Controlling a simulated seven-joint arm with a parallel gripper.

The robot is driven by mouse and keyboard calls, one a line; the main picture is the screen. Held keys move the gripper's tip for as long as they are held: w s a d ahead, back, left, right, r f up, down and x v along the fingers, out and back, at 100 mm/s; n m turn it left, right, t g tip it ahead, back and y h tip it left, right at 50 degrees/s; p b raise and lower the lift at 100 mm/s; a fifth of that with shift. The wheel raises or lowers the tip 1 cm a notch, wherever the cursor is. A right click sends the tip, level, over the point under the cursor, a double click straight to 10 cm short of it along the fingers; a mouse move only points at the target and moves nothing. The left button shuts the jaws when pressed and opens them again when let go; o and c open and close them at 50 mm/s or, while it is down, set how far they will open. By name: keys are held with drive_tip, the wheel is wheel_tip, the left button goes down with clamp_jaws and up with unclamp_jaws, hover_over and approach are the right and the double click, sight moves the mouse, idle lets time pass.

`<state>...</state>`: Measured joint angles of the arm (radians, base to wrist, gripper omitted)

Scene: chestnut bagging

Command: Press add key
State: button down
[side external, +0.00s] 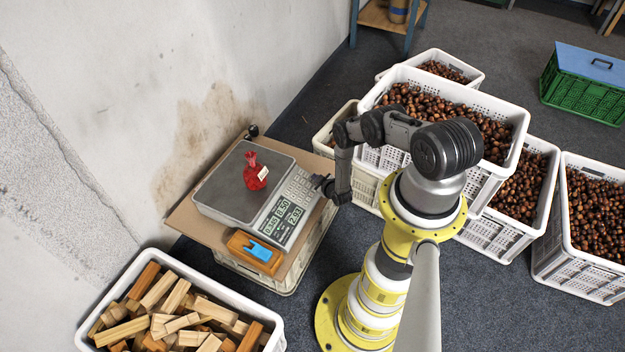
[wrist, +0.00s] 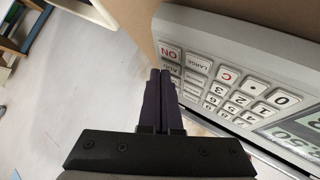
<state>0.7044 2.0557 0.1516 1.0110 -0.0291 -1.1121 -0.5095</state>
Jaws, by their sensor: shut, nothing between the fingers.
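In the wrist view the keypad (wrist: 235,75) fills the right side, with a red ON key (wrist: 169,53), a C key (wrist: 228,75) and number keys. A small key (wrist: 172,71) by ON, possibly the add key, is partly hidden behind my fingers. My gripper (wrist: 160,73) is shut and empty, its tips at the keypad's edge; I cannot tell whether they touch a key.
An orange device with a blue top (side external: 255,250) lies on the board (side external: 190,218) in front of the scale. A white crate of wood blocks (side external: 268,318) stands at the lower left. White crates of chestnuts (side external: 510,125) stand behind and right of my arm. A wall rises at left.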

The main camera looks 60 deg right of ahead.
drive_tip(key=shift+f, duration=0.2)
idle(0.6)
drive_tip(key=shift+s+r, duration=0.2)
drive_tip(key=shift+r, duration=0.55)
drive_tip(key=shift+s+r, duration=0.25)
drive_tip(key=shift+r, duration=0.55)
drive_tip(key=shift+s+r, duration=0.25)
drive_tip(key=shift+r, duration=0.55)
drive_tip(key=shift+s+r, duration=0.25)
drive_tip(key=shift+r, duration=0.55)
